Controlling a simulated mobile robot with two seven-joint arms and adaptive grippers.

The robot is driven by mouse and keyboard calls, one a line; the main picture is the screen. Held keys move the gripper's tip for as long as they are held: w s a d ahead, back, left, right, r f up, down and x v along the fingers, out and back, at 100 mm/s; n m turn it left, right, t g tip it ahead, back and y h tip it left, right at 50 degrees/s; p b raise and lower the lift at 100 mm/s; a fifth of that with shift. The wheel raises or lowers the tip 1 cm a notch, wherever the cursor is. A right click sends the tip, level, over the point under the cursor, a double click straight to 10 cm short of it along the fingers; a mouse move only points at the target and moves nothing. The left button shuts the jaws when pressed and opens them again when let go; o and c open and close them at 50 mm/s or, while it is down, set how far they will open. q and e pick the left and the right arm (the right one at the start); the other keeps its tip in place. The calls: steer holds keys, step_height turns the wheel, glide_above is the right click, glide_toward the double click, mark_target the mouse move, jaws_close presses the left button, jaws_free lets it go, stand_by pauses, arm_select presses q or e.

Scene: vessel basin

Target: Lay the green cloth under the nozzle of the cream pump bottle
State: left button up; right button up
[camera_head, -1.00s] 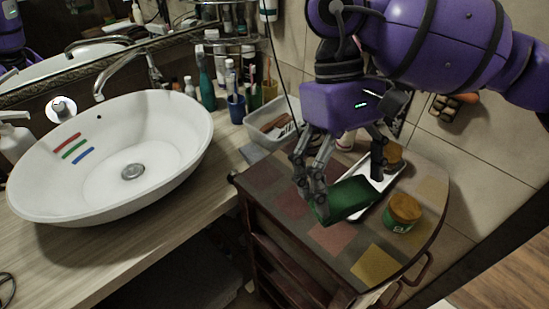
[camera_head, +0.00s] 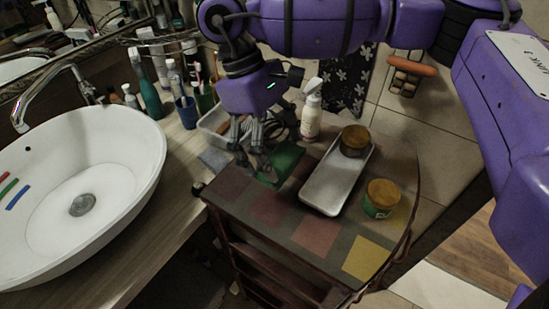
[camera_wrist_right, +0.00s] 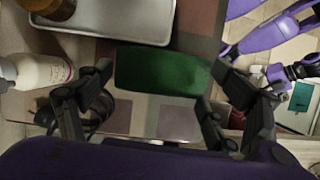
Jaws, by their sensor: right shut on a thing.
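The cream pump bottle (camera_head: 310,122) stands upright at the back of the small cart top, left of the tray. Its body also shows at the left of the right wrist view (camera_wrist_right: 42,72). The green cloth (camera_head: 285,162) is a flat rectangle at the cart's back left, in front of and left of the bottle. My right gripper (camera_head: 255,172) is shut on the cloth. In the right wrist view the cloth (camera_wrist_right: 162,71) spans between the fingers, apart from the bottle. Whether it touches the cart top is unclear.
A metal tray (camera_head: 325,192) carries a brown-lidded jar (camera_head: 354,141). A green jar (camera_head: 381,198) stands right of it. A plastic bin (camera_head: 212,124) lies behind the gripper. The white basin (camera_head: 110,150) is at left. The cart's front patches are clear.

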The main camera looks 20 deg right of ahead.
mark_target(275, 151)
steer(key=w+f, duration=0.2)
steer(key=f, duration=0.1)
steer(key=shift+w+d, duration=0.15)
steer(key=shift+w, duration=0.05)
steer(key=f, duration=0.3)
steer(key=shift+w+f, duration=0.3)
steer(key=shift+f, duration=0.05)
arm_select(q)
steer(key=shift+w+r, duration=0.3)
steer(key=shift+w, duration=0.2)
steer(key=shift+s, duration=0.1)
arm_select(e)
steer(key=shift+f, duration=0.25)
steer(key=o, duration=0.9)
steer(key=shift+r, duration=0.1)
arm_select(q)
steer(key=shift+s+f, duration=0.15)
steer(key=shift+s, duration=0.1)
